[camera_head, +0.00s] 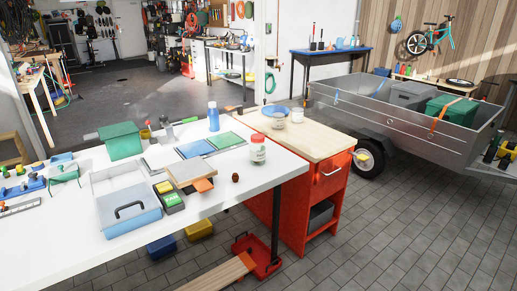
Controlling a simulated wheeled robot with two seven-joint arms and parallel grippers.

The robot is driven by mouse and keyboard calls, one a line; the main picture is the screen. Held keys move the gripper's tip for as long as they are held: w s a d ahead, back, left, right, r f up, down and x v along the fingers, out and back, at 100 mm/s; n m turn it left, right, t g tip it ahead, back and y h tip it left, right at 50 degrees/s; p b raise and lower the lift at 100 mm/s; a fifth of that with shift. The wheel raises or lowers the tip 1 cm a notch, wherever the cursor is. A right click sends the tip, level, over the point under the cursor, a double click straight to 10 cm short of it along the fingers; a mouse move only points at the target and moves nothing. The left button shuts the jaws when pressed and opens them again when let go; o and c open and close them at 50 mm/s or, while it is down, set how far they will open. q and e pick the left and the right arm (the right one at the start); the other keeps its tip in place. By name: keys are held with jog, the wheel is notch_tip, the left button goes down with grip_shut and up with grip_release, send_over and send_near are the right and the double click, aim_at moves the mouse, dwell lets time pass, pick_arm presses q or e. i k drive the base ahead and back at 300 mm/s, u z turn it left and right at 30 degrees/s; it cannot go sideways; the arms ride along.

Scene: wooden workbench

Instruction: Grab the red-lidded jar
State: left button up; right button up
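A small clear jar with a red lid (258,150) stands upright near the right edge of the white table (235,183). It has a pale label or pale contents, too small to tell which. Neither of my grippers shows in the head view, so nothing of mine is near the jar.
Left of the jar lie a blue and a green panel (226,141), a stack of boards (190,172) and a grey-blue toolbox (128,211). A small brown pinecone-like thing (235,178) lies in front of it. A blue bottle (213,116) stands behind. An orange cabinet (327,184) adjoins the table.

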aim_at(257, 151)
jog(key=z, duration=0.3)
jog(key=i, duration=1.1)
jog(key=u, duration=0.45)
